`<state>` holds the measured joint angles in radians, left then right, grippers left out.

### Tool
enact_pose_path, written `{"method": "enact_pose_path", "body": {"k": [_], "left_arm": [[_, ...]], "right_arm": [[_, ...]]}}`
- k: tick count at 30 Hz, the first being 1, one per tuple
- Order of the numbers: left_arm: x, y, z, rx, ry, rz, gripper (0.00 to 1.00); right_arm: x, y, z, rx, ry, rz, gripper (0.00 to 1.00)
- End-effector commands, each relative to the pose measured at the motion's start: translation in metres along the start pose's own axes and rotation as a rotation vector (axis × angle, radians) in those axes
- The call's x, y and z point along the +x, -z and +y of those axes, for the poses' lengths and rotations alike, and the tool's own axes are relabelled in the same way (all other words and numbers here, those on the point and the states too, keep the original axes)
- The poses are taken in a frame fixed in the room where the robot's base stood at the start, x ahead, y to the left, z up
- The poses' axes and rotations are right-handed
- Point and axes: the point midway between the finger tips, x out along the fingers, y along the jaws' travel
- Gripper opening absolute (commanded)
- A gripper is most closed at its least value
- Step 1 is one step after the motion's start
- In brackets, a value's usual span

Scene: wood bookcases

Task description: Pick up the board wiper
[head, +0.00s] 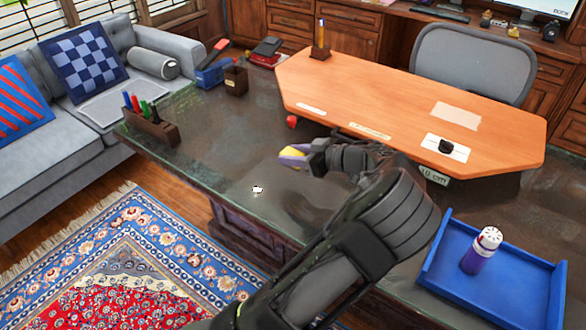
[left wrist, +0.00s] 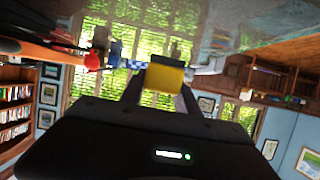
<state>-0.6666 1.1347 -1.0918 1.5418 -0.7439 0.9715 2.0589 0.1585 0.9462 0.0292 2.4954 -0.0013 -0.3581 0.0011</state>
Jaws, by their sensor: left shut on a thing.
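The board wiper (head: 292,155), yellow and purple, is at the tips of my left gripper (head: 308,156), over the dark stone desk top. My left gripper is shut on it. In the left wrist view the wiper (left wrist: 165,78) shows as a yellow block with a dark band, between the two fingers. I cannot tell whether it touches the desk or hangs just above it. My right gripper is not in view.
The dark desk (head: 210,130) carries an orange board (head: 390,90), a pen holder (head: 152,128), a wooden cup (head: 236,82) and a small white item (head: 257,190). A blue tray (head: 520,292) with a purple-and-white bottle (head: 481,252) stands right.

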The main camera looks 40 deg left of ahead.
Motion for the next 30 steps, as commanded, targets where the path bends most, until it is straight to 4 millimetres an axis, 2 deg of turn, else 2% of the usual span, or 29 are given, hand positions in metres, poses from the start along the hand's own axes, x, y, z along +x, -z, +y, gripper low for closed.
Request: {"method": "enact_pose_path", "body": {"k": [4,9,30], "left_arm": [[-0.009,0.022,0.000,-0.003,-0.001,-0.001,0.00],[-0.013,0.032,0.000,0.000,0.000,0.000,0.00],[-0.014,0.032,0.000,0.002,-0.003,0.000,0.00]], "right_arm": [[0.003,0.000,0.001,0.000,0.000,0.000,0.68],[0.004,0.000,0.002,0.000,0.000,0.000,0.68],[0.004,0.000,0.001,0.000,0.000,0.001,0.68]]}}
